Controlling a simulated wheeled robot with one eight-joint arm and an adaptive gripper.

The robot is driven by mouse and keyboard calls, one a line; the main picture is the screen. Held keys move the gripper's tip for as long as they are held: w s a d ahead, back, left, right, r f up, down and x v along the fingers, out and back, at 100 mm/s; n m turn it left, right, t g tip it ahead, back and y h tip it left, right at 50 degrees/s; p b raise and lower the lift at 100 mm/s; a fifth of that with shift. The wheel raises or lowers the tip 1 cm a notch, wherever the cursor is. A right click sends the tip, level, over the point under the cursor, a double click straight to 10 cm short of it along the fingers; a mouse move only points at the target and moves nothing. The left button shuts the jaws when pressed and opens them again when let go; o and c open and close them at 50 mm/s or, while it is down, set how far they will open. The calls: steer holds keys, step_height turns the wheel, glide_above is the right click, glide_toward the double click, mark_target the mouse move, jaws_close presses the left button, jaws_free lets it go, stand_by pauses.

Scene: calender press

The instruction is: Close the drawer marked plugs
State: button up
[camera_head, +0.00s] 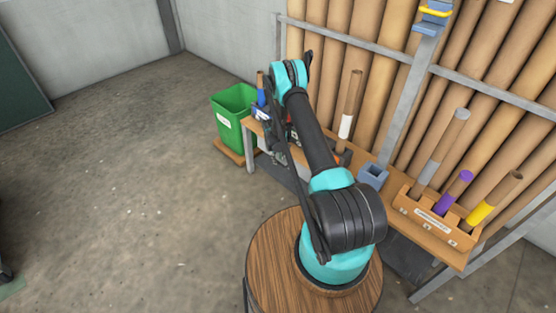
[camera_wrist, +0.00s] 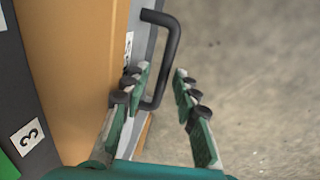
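In the wrist view a black U-shaped handle (camera_wrist: 172,45) stands out from a narrow grey front (camera_wrist: 141,25). A white label (camera_wrist: 128,48) beside it is mostly hidden and its word cannot be read, so I cannot tell whether this is the plugs drawer. My gripper (camera_wrist: 163,76) is open, with one green finger on each side of the handle's bar. The left finger overlaps the handle's lower end in the picture; whether it touches is unclear. In the head view my arm hides the drawer and most of the gripper.
A wooden bench (camera_head: 432,242) runs along the wall, bearing a wooden rack (camera_head: 405,207) of coloured tubes and a blue-grey block (camera_head: 372,176). A green bin (camera_head: 228,128) stands at its far end. A tag marked 3 (camera_wrist: 27,137) shows at left. Bare floor (camera_head: 130,190) lies open at left.

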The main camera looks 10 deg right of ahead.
step_height(320, 180, up, 11)
steer(key=s+a, duration=0.1)
steer(key=shift+a, duration=0.35)
steer(key=shift+s+r, duration=0.15)
steer(key=s+d+r+m, duration=0.1)
steer(key=s+r, duration=0.4)
steer(key=r, duration=0.3)
steer(key=s+d+r+m+t+y, duration=0.1)
steer(key=s+r, duration=0.4)
steer(key=r, duration=0.4)
steer(key=s+d+r+m, duration=0.1)
steer(key=s+r, duration=0.3)
steer(key=r, duration=0.4)
steer(key=s+r+m+t, duration=0.1)
steer(key=s+r+m, duration=0.1)
steer(key=s, duration=1.1)
steer(key=s+d+r+m+t, duration=0.1)
steer(key=s+r+m, duration=0.1)
steer(key=s, duration=1.2)
steer(key=shift+s+r+y, duration=0.2)
steer(key=shift+r+y, duration=0.2)
steer(key=shift+r, duration=0.25)
